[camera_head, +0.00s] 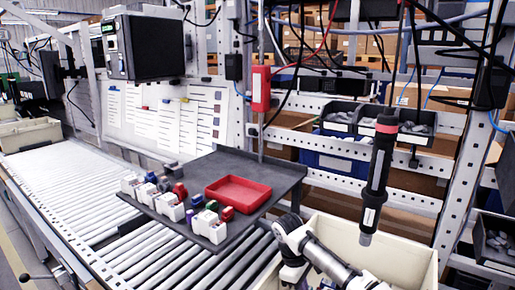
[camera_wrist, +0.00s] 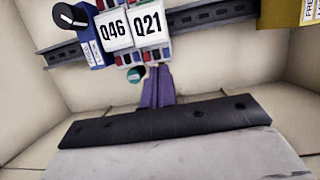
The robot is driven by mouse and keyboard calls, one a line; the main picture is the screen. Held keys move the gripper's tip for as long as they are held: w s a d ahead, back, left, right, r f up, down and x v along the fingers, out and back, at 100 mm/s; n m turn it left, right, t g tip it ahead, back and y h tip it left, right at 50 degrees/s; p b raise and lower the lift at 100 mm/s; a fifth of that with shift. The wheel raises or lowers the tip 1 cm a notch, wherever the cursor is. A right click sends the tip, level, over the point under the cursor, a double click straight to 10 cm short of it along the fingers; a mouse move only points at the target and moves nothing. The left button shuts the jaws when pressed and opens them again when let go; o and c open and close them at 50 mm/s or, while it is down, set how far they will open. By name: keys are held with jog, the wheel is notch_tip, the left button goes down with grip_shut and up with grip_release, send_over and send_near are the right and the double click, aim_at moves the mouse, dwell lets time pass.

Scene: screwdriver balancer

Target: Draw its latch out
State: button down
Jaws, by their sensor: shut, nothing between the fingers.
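In the wrist view, a metal rail (camera_wrist: 210,15) crosses the beige crate (camera_wrist: 90,95). White modules labelled Q46 (camera_wrist: 115,28) and Q21 (camera_wrist: 147,25) sit side by side on it, with small red, blue and green parts below their labels. My gripper (camera_wrist: 157,70) has its purple fingers together and empty, with the tips just below the Q21 module. I cannot tell whether they touch it. A teal round part (camera_wrist: 135,75) is left of the fingertips. No latch can be told clearly. In the head view my gripper is hidden.
A blue module with a black knob (camera_wrist: 70,16) is left of Q46; a yellow block (camera_wrist: 290,12) is at right. In the head view, a dark tray (camera_head: 262,172) holds several white modules and a red bin (camera_head: 238,210). A black screwdriver (camera_head: 377,180) hangs above the crate (camera_head: 395,255).

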jog(key=shift+s+a+f, duration=0.1)
jog(key=shift+a+f, duration=0.2)
jog(key=shift+f, duration=0.3)
jog(key=shift+a+f, duration=0.3)
jog(key=shift+f, duration=0.25)
jog(key=shift+d+p, duration=0.1)
jog(key=shift+p, duration=0.4)
jog(key=r+p, duration=0.3)
jog(key=shift+w+g, duration=0.2)
jog(key=shift+g, duration=0.1)
notch_tip(320, 180, up, 15)
jog(key=shift+w+d+p, duration=0.15)
jog(key=shift+d+p, duration=0.05)
jog(key=shift+p, duration=0.15)
dwell(0.3)
jog(key=shift+f, duration=0.15)
